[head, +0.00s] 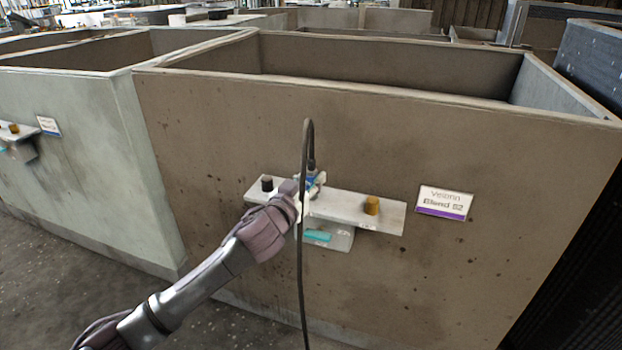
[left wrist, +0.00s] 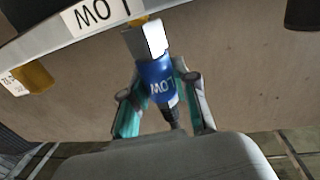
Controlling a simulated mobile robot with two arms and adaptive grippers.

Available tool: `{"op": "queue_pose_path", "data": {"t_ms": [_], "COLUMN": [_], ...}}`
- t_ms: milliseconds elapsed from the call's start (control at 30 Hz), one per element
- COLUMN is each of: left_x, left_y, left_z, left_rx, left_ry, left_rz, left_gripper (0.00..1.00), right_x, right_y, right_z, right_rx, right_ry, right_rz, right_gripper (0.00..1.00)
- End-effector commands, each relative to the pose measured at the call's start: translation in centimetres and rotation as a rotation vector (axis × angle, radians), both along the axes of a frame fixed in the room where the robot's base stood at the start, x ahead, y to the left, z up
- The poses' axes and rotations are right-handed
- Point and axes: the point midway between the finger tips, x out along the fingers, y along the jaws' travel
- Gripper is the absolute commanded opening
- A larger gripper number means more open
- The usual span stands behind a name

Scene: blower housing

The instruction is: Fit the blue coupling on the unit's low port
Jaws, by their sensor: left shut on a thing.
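The blue coupling (left wrist: 156,82), marked "LOW", is held between the teal-padded fingers of my left gripper (left wrist: 158,100). It also shows in the head view (head: 311,179), partly covered by the gripper (head: 307,190). A black cable (head: 302,250) loops from it and hangs down in front of the unit. In the left wrist view a pale block (left wrist: 148,40) is at the coupling's far end, close under the unit's plate (left wrist: 60,40) and its upside-down "LOW" label (left wrist: 97,14). I cannot tell whether the coupling is seated on the port. My right gripper is not in view.
The unit's pale shelf (head: 345,207) juts from a stained brown bin wall (head: 420,260). It carries a black cap (head: 267,184) at the left and an orange cap (head: 371,205) at the right. A sign (head: 444,203) is beside it. The floor (head: 80,270) at left is clear.

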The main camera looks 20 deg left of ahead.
Motion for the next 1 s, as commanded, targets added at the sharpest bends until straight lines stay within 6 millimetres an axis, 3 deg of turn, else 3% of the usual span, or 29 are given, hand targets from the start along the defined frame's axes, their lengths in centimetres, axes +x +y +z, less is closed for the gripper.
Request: {"op": "queue_pose_path", "data": {"t_ms": [267,300,467,800,1000], "left_x": [0.0,0.0,0.0,-0.2,-2.9], "left_y": [0.0,0.0,0.0,0.1,0.5], "left_z": [-0.3,-0.3,-0.3,-0.5,-0.5], "left_rx": [0.001,0.001,0.001,0.0,0.0], "left_ry": [-0.002,-0.002,-0.001,0.002,0.002], "left_rz": [0.0,0.0,0.0,0.0,-0.001], "left_gripper": [0.0,0.32,0.58,0.58,0.58], "right_x": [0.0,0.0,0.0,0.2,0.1], "right_y": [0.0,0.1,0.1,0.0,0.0], "right_z": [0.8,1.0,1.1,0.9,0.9], "right_rx": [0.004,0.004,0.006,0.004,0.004], "right_ry": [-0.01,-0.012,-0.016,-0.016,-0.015], "right_rz": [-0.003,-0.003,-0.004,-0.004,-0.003], "right_gripper": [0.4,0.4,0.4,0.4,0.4]}}
